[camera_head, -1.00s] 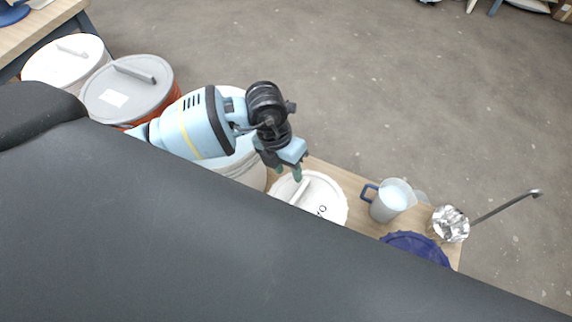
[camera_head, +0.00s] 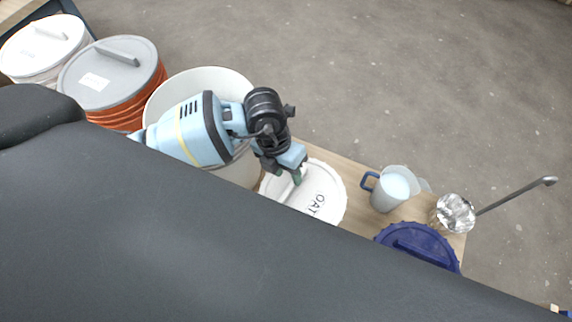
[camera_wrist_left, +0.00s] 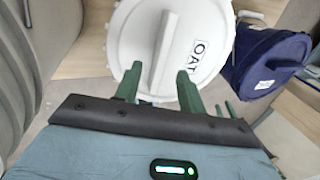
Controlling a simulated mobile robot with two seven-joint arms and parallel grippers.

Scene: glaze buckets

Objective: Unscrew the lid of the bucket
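The white bucket lid marked OAT (camera_head: 329,189) is on its bucket near the middle of the head view; my black body edge hides much of the bucket. A raised bar handle crosses the lid, and shows in the left wrist view (camera_wrist_left: 163,45). My left gripper (camera_head: 297,177) is over the lid at this handle. In the left wrist view its green fingers (camera_wrist_left: 158,82) are apart, one on each side of the handle's near end. I see no clear contact between fingers and handle. My right gripper is not in view.
A blue-lidded bucket (camera_head: 425,243), a pitcher (camera_head: 390,190) and a foil-covered container (camera_head: 455,213) stand to the right on the wooden surface (camera_head: 350,175). A large pale open bucket (camera_head: 215,78) and grey-lidded (camera_head: 105,75) and white-lidded (camera_head: 42,42) buckets are left.

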